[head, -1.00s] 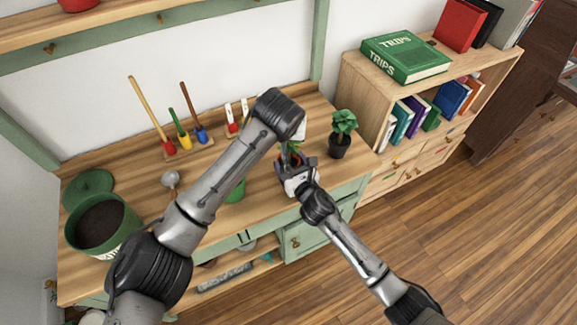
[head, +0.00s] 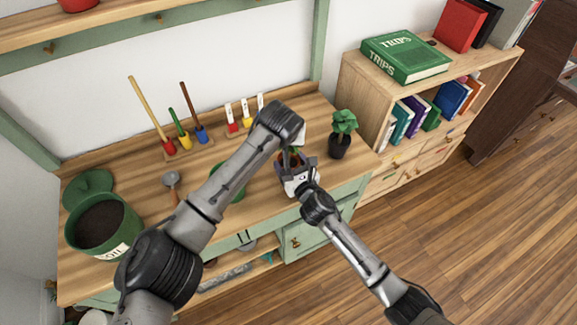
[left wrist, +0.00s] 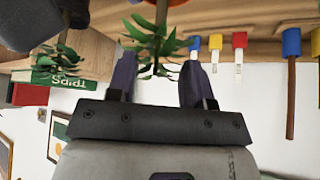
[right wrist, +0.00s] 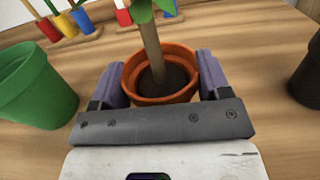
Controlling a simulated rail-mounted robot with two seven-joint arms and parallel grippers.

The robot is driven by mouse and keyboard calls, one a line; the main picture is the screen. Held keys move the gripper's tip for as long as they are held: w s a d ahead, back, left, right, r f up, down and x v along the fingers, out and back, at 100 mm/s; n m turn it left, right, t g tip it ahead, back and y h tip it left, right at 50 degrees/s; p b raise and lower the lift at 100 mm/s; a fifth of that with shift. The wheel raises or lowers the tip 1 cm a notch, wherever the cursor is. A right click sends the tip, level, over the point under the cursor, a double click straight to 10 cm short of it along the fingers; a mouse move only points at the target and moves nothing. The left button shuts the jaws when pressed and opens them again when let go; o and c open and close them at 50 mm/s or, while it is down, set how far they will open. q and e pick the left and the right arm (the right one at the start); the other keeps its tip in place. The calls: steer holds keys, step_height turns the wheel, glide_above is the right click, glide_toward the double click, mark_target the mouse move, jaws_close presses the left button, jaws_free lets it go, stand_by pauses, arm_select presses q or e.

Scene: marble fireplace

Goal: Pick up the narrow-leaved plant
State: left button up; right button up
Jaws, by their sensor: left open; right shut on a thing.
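The narrow-leaved plant stands in a terracotta pot (head: 288,159), mostly hidden by my arms in the head view. Its pointed green leaves (left wrist: 155,42) show in the left wrist view, around the gap between my left fingers. My left gripper (left wrist: 160,82) is open above the pot, its fingers near the leaves. In the right wrist view, the orange pot (right wrist: 160,97) with dark soil and a brown stem sits between my right fingers. My right gripper (right wrist: 157,88) is shut on this pot, which is over the wooden bench.
A leafy plant in a black pot (head: 340,147) stands just right. A green pot (right wrist: 38,90) is on the other side. Coloured hand tools (head: 185,138) stand behind on the bench (head: 140,170). A soil bucket (head: 100,225) is at the left.

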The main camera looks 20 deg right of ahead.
arm_select(q)
jaws_close()
steer(key=shift+f, duration=0.1)
